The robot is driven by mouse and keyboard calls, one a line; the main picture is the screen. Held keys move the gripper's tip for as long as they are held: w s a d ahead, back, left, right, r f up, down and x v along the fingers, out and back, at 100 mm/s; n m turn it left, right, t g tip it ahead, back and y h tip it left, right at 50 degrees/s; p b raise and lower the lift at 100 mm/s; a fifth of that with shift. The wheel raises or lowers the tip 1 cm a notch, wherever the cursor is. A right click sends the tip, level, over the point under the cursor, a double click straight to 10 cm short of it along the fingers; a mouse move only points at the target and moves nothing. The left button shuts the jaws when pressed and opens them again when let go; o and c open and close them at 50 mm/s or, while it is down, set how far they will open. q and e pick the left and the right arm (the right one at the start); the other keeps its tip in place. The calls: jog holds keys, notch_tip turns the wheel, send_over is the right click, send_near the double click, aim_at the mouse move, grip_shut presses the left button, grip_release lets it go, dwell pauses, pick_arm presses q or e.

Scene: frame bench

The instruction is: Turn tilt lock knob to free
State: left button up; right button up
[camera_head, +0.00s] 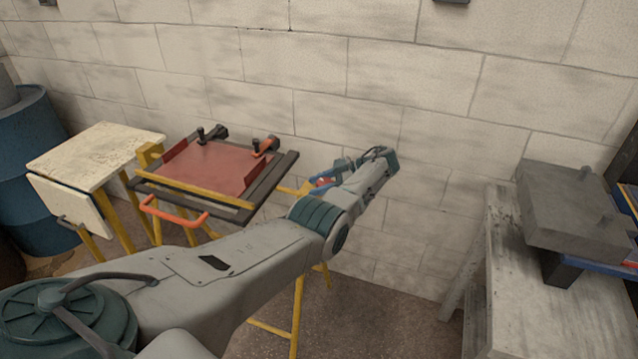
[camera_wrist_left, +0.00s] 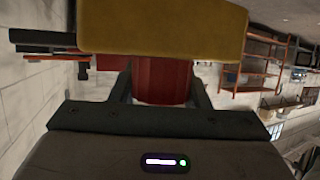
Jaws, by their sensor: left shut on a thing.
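The tilt lock knob (camera_wrist_left: 162,82) is a red ribbed cylinder just beyond my gripper in the left wrist view. My left gripper (camera_wrist_left: 161,76) is shut on it, with one dark finger on each side. A yellow part (camera_wrist_left: 165,28) of the bench sits right against the knob and hides its far end. In the head view my left gripper (camera_head: 318,183) is at the right side of the frame bench (camera_head: 215,165), small and partly hidden by my own forearm. Any lock or free marking is not visible. My right gripper is not in view.
The bench has a red top, dark rails, an orange handle (camera_head: 174,213) and clamps (camera_head: 265,146). A worn side table (camera_head: 95,155) and a blue barrel (camera_head: 35,130) stand left. A grey workbench (camera_head: 540,310) with a grey block (camera_head: 570,205) stands right. A block wall is close behind.

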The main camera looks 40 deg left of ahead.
pick_arm(q)
jog(key=shift+w+r, duration=0.1)
jog(key=shift+r, duration=0.05)
dwell(0.3)
jog(key=o, duration=0.9)
jog(key=shift+o, duration=0.4)
